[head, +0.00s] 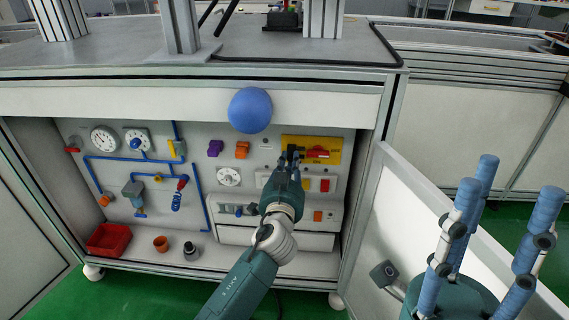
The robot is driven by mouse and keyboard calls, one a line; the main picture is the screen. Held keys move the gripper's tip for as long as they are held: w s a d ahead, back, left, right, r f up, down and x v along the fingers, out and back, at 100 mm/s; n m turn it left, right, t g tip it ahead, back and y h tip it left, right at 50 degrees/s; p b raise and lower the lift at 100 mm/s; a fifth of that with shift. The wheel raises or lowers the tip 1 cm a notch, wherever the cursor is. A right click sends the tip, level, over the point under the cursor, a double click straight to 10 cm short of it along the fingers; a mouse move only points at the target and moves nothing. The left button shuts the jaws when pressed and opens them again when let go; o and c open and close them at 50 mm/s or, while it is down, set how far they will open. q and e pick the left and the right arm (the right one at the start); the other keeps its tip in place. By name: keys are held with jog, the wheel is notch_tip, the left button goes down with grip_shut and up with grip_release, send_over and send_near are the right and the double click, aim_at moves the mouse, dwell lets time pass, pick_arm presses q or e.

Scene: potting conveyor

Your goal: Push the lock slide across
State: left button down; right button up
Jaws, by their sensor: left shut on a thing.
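The lock slide (317,154) is a red bar on a yellow plate (331,143) at the upper right of the panel inside the open cabinet. My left gripper (292,152) reaches up to the left end of this bar and is shut on it. Its dark fingers hide that end of the slide and the left part of the plate. My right gripper (505,185) is at the lower right, close to the camera. Its blue fingers point up, spread apart, with nothing between them.
A blue ball (250,110) hangs in front of the cabinet's top edge. An open white door (405,225) stands to the right of the opening. Dials, blue pipes and switches cover the panel. A red bin (109,240) and an orange pot (161,244) stand on the cabinet floor.

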pick_arm(q)
jog(key=shift+d+f, duration=0.1)
jog(key=shift+d, duration=0.9)
jog(key=c, duration=1.6)
grip_release()
jog(key=shift+d, duration=0.1)
jog(key=shift+c, duration=0.2)
jog(key=s, duration=1.2)
jog(key=shift+a, duration=0.25)
